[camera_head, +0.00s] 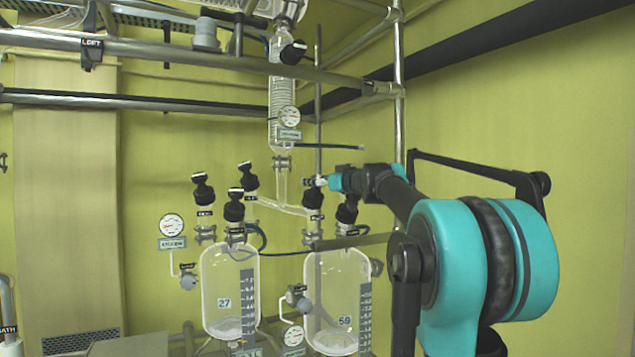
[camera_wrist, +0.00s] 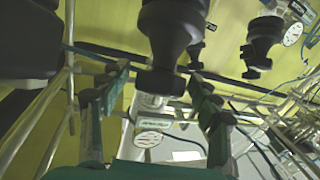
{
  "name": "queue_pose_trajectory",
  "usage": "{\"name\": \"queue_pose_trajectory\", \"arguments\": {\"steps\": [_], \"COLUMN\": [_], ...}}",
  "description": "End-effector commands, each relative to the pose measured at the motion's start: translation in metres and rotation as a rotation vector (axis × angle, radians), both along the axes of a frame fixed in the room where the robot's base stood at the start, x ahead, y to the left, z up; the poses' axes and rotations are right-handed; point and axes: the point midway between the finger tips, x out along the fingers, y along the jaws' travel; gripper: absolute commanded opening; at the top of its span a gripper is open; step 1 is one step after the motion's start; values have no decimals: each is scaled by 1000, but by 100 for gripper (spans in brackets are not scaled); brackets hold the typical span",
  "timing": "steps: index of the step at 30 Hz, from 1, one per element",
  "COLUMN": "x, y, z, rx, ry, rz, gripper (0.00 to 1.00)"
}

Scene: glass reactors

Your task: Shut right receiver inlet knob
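The right receiver is the clear glass vessel (camera_head: 338,285) marked 50. Above it stands a black valve knob (camera_head: 313,198), which I take for its inlet knob. My gripper (camera_head: 321,182) comes from the right and its fingers are at the top of this knob in the head view, partly covering it. In the wrist view my gripper (camera_wrist: 160,80) has its two fingers apart, with a black knob (camera_wrist: 172,38) in and beyond the gap. Contact with the knob cannot be told. The knob's turned position is not clear.
Another black knob (camera_head: 347,212) stands close to the right. Two black knobs (camera_head: 234,207) and (camera_head: 249,180) stand to the left above the left vessel (camera_head: 229,290) marked 27. A vertical steel pole (camera_head: 399,110) stands behind my arm.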

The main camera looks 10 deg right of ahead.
Motion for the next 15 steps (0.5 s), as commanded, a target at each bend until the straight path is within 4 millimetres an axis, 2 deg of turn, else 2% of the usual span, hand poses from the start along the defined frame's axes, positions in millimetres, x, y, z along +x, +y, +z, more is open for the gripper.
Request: {"name": "queue_pose_trajectory", "arguments": {"steps": [1, 11, 15], "x": [0, 0, 0], "y": [0, 0, 0], "z": [0, 0, 0], "rx": [0, 0, 2], "ry": [0, 0, 1], "rz": [0, 0, -2], "gripper": [56, 15, 13]}}
